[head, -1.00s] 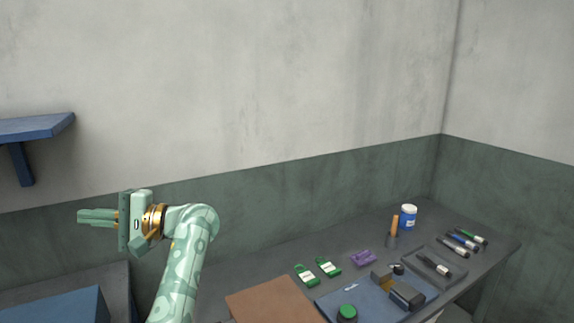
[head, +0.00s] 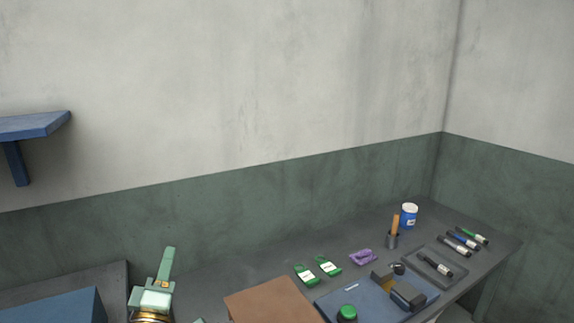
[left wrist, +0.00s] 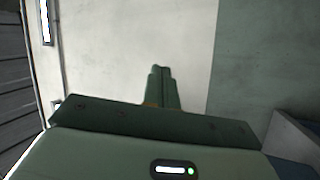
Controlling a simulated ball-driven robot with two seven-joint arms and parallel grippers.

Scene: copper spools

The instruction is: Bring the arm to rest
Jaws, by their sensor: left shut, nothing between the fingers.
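My left gripper (head: 168,262) is at the lower left of the head view, its fingers pointing up, between the blue box and the brown board. Its fingers are together and hold nothing. In the left wrist view the closed fingers (left wrist: 163,85) stand against a pale wall, with nothing touching them. Most of the left arm is below the head view's bottom edge. My right gripper does not show.
A dark table (head: 240,262) holds a brown board (head: 270,302), a blue mat (head: 365,305), green packets (head: 306,275), a purple item (head: 362,257), a blue jar (head: 409,216) and a pen tray (head: 460,272). A blue box (head: 50,308) is at left; a blue shelf (head: 35,126) is on the wall.

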